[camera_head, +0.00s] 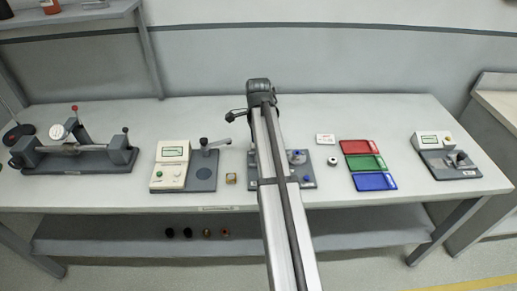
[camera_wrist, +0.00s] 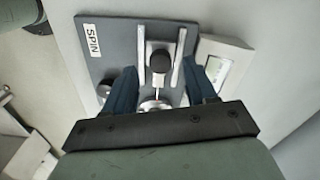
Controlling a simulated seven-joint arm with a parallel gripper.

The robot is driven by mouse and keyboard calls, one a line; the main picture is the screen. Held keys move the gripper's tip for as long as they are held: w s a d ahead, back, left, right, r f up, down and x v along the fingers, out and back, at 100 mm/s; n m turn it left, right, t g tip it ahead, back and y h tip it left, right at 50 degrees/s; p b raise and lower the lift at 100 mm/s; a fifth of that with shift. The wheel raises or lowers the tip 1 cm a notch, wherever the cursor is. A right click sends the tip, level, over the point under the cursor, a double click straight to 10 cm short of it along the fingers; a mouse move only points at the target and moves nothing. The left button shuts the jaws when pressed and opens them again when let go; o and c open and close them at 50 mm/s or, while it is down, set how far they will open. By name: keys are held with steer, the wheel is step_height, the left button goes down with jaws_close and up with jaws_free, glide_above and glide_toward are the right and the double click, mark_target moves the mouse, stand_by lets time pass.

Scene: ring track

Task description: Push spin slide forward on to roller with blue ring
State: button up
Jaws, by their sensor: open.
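In the wrist view, the SPIN station's grey plate (camera_wrist: 112,55) lies below my gripper, with a white "SPIN" label (camera_wrist: 92,40) near its left edge. A black knob (camera_wrist: 159,61) sits between two pale rails, with a thin rod running from it toward a round metal part (camera_wrist: 155,105). My gripper (camera_wrist: 160,67) is open, its two blue fingers on either side of the knob, with visible gaps. I cannot tell whether the metal part is the roller. In the head view my arm hides much of a central plate (camera_head: 309,182).
A white display box (camera_wrist: 226,62) stands close to the right finger. In the head view, a display station (camera_head: 173,151) is to the left, and red, green (camera_head: 366,163) and blue trays are to the right. A dial gauge stand (camera_head: 75,158) is far left. The table's back strip is clear.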

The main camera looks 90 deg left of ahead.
steer(key=shift+f, duration=1.5)
steer(key=shift+c, duration=0.2)
jaws_close()
